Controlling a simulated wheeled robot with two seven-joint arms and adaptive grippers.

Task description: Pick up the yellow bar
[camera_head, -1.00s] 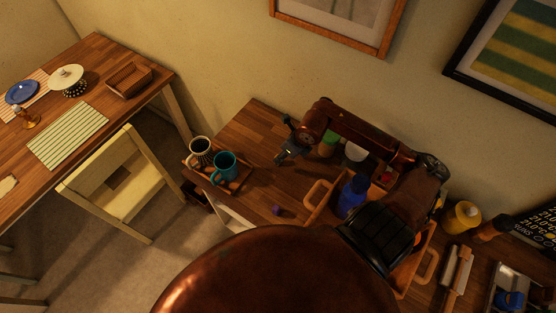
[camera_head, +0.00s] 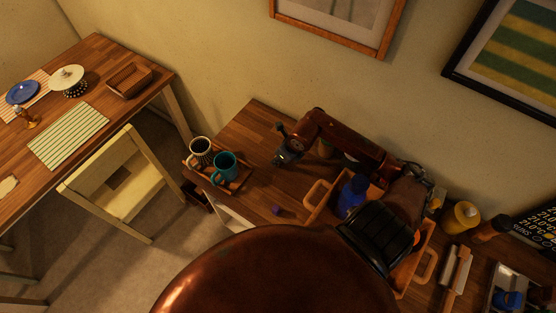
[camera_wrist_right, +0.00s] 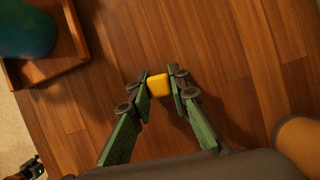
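The yellow bar (camera_wrist_right: 158,86) shows in the right wrist view as a small bright block with rounded corners. It sits between the tips of my right gripper (camera_wrist_right: 160,84). The two green fingers lean inward and their pads meet the bar's left and right sides. In the head view my right gripper (camera_head: 284,154) points down over the wooden counter, right of the mugs. The bar is hidden there. I cannot tell whether the bar is clear of the counter. My left gripper is not in view.
Left of my right gripper, a small wooden tray (camera_head: 240,180) holds a striped mug (camera_head: 201,150) and a teal mug (camera_head: 225,167). At right stand a blue bottle (camera_head: 352,194) and a handled wooden tray (camera_head: 318,191). A purple object (camera_head: 277,210) lies near the front.

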